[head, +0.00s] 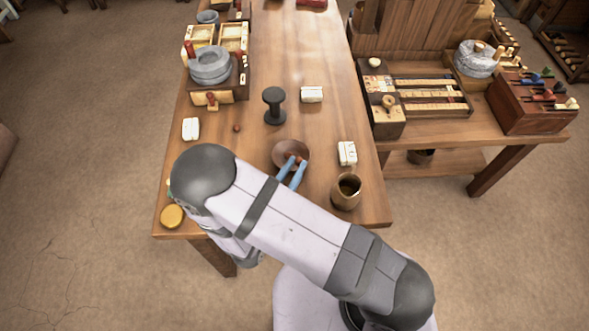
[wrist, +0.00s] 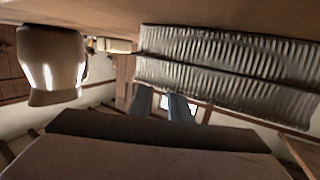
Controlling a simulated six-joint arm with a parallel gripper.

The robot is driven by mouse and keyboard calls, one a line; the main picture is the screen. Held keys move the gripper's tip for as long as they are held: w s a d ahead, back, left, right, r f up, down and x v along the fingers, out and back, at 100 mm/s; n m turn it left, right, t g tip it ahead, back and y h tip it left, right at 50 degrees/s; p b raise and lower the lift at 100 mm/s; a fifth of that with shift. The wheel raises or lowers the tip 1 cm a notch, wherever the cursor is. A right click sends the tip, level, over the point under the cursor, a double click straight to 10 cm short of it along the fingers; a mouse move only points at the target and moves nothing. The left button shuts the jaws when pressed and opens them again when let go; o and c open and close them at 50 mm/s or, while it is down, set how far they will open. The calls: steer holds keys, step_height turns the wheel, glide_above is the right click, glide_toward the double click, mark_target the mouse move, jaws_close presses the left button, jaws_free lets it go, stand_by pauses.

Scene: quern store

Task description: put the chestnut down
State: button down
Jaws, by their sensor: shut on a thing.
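My gripper (head: 297,162) has two blue fingers pointing away from my arm, with their tips over the brown bowl (head: 280,148) in the head view. It is shut on a small reddish-brown thing at the fingertips, which I take as the chestnut (head: 302,159). The fingers hide most of it. I cannot tell whether it touches the bowl. The blue fingers also show in the wrist view (wrist: 161,102), where the chestnut cannot be made out. Another small reddish-brown ball (head: 237,128) lies on the table left of the bowl.
A brown jug (head: 345,192) and a white block (head: 347,153) stand right of the bowl. A black spool-shaped stand (head: 274,106) and another white block (head: 311,94) are behind it. A third white block (head: 191,129) and a yellow disc (head: 172,216) lie at left.

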steer(key=shift+f, duration=0.55)
steer(key=shift+f, duration=0.1)
steer(key=shift+f, duration=0.1)
steer(key=c, duration=1.6)
jaws_free()
steer(key=shift+c, duration=0.2)
steer(key=shift+r, duration=0.3)
steer(key=p+v, duration=0.2)
steer(key=v, duration=1)
steer(key=shift+f, duration=0.15)
